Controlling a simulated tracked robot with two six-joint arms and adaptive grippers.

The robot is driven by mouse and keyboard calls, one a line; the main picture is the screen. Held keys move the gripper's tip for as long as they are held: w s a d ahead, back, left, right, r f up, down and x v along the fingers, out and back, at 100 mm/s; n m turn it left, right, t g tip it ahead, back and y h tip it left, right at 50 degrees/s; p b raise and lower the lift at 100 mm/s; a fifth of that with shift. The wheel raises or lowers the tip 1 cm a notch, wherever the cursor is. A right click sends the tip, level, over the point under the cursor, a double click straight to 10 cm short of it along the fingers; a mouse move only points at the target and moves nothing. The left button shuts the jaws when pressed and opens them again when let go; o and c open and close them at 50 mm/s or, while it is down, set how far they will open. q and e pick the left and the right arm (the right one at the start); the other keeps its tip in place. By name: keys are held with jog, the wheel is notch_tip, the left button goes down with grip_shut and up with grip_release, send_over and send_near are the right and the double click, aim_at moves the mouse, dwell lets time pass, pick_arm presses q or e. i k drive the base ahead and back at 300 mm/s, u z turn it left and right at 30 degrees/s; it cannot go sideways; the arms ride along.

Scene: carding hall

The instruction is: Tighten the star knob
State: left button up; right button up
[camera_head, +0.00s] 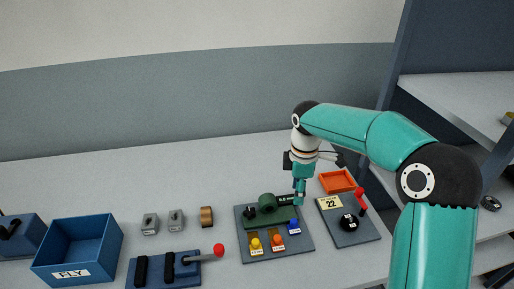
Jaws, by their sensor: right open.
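A dark grey board (328,235) on the bench bears a round black knob (348,222), a red-tipped lever (361,196) and a label reading 22. A second grey board (275,252) to its left bears a green part (268,203) and a small black knob (250,212). I cannot tell from their shape which knob is the star knob. My right gripper (299,196) points down at the right back of the second board, beside the green part. It is open, and its fingertips are small and partly unclear. My left gripper is out of view.
An orange tray (337,181) lies right of my right gripper. Shelves (452,98) stand at right. The back bench is clear.

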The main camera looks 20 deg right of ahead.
aim_at(250, 213)
jog(key=k, duration=1)
